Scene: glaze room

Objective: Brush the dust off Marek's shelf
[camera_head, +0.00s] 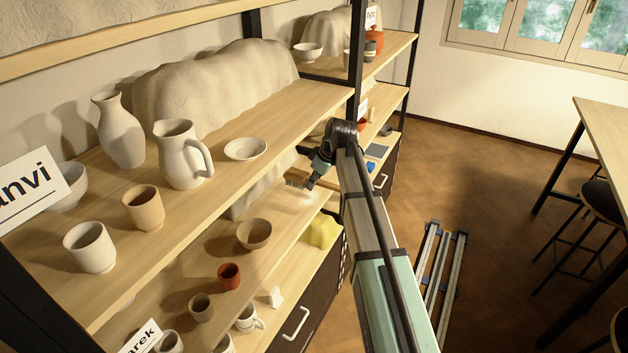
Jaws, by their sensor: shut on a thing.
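Marek's shelf (283,232) is the lower wooden board, with a label (141,338) reading "arek" at its near end. My gripper (314,178) reaches over the far part of this shelf, beneath the upper board's edge. It is shut on a small brush (296,181), whose bristles point left and down. I cannot tell if the bristles touch the board. A pale, dusty-looking patch (302,197) lies close below the brush.
The upper board (225,187) carries a pitcher (180,155), a vase (119,130) and a dish (245,149). A black post (357,60) stands behind my arm. Rails (436,280) lie on open floor.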

